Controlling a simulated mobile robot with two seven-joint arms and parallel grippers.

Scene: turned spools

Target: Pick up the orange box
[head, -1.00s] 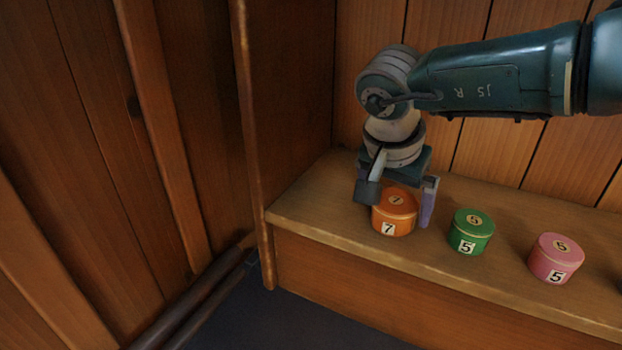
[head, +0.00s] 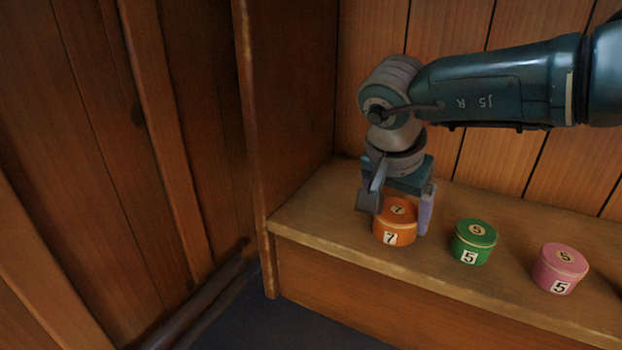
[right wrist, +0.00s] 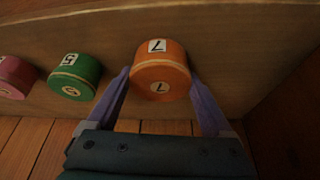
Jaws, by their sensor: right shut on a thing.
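The orange box (head: 398,222) is a round tin with a 7 on its lid and side. It stands upright on the wooden shelf (head: 320,222), near the shelf's left end. My right gripper (head: 396,212) reaches down from above and behind, with one finger on each side of the box. In the right wrist view the orange box (right wrist: 160,72) sits between the two purple fingers (right wrist: 160,92), which are shut on it. My left gripper is in neither view.
A green box (head: 473,242) with a 5 stands to the right of the orange one, and a pink box (head: 559,269) stands further right. A wooden side panel (head: 290,90) closes the shelf's left end. The shelf front between panel and orange box is clear.

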